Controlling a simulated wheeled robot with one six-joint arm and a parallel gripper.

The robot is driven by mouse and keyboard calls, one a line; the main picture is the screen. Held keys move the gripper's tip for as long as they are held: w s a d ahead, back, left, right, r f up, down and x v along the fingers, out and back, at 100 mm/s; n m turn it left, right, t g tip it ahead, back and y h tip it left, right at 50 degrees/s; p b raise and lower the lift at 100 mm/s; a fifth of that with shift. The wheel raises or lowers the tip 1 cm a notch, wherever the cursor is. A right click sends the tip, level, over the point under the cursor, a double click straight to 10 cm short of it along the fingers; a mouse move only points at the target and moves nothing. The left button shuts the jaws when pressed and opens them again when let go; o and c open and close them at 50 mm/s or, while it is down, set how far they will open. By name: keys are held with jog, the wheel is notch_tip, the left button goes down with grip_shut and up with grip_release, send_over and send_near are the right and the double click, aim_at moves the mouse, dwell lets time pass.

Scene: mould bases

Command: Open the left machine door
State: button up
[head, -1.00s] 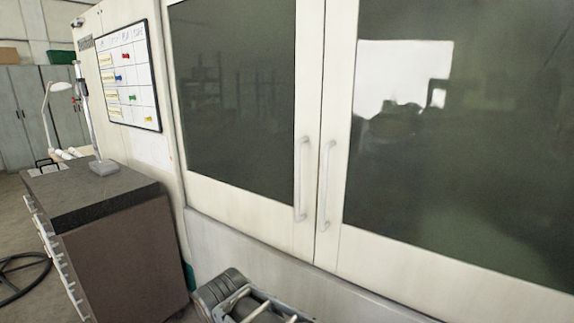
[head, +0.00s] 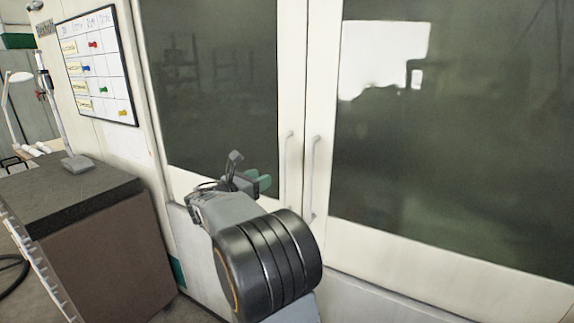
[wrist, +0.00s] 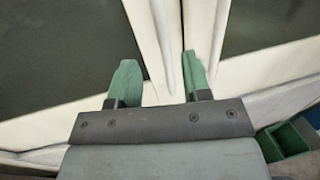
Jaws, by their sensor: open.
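The left machine door (head: 220,95) is a pale frame around a dark window and looks shut against the right door (head: 450,130). Its upright pale bar handle (head: 288,170) stands near the seam, beside the right door's handle (head: 314,175). My gripper (head: 260,181) is open, with green fingers, just left of the left handle in the head view. In the wrist view, the open fingers (wrist: 160,82) point at the pale door frames, and a pale upright bar (wrist: 163,50) shows between them. I cannot tell how far it is from the fingers, and no contact is clear.
A dark-topped cabinet (head: 70,195) with a lamp (head: 20,90) stands at the left. A whiteboard (head: 98,70) hangs on the machine's side. A green box (wrist: 288,138) shows low at the right of the wrist view.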

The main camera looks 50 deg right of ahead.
aim_at(282, 169)
jog(key=d+p, duration=0.1)
jog(key=d, duration=0.5)
jog(key=d+p, duration=0.2)
jog(key=d, duration=0.4)
jog(key=shift+w+d, duration=0.2)
jog(key=shift+d, duration=0.05)
grip_shut()
